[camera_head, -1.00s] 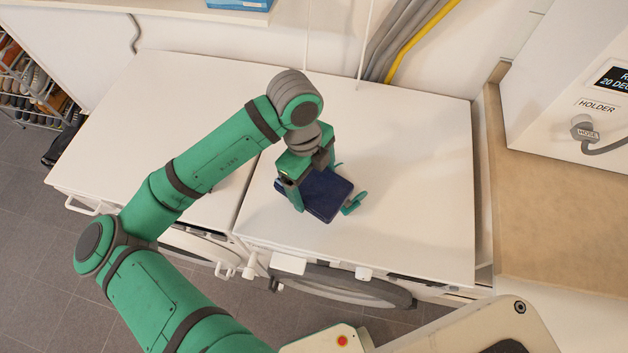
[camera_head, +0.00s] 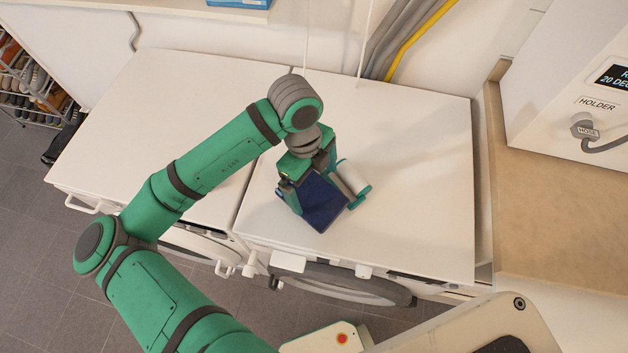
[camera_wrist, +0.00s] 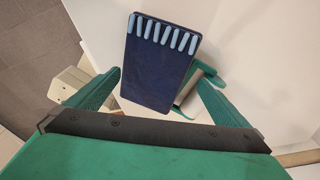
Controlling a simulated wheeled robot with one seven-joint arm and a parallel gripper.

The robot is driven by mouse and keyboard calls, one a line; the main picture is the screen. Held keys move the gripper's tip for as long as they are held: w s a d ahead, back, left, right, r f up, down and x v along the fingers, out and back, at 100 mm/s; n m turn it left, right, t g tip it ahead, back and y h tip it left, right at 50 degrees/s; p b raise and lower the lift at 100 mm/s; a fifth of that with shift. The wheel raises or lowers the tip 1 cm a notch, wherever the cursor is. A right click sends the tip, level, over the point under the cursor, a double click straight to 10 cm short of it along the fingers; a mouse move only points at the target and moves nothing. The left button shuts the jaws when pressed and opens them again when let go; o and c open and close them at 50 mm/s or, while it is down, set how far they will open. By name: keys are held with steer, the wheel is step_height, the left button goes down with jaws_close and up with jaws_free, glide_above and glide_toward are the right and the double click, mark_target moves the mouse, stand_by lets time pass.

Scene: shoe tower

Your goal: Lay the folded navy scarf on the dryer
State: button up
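The folded navy scarf (camera_head: 323,205) is a flat, dark blue bundle. It is low over the white top of the right-hand machine, probably the dryer (camera_head: 415,170); I cannot tell whether it lies fully flat on it. In the wrist view the scarf (camera_wrist: 158,72) shows pale blue fringe strips at its far end. My gripper (camera_head: 312,178) is right over the scarf's near part. In the wrist view its fingers (camera_wrist: 160,80) stand apart, one on each side of the scarf, with narrow gaps visible.
A second white machine top (camera_head: 130,125) adjoins on the left. A wooden counter (camera_head: 560,215) borders the right. The right part of the right-hand top is clear.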

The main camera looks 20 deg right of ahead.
mark_target(308, 186)
step_height(308, 186, up, 13)
steer(key=w+a, duration=0.1)
steer(key=shift+w, duration=0.25)
stand_by(0.3)
stand_by(0.4)
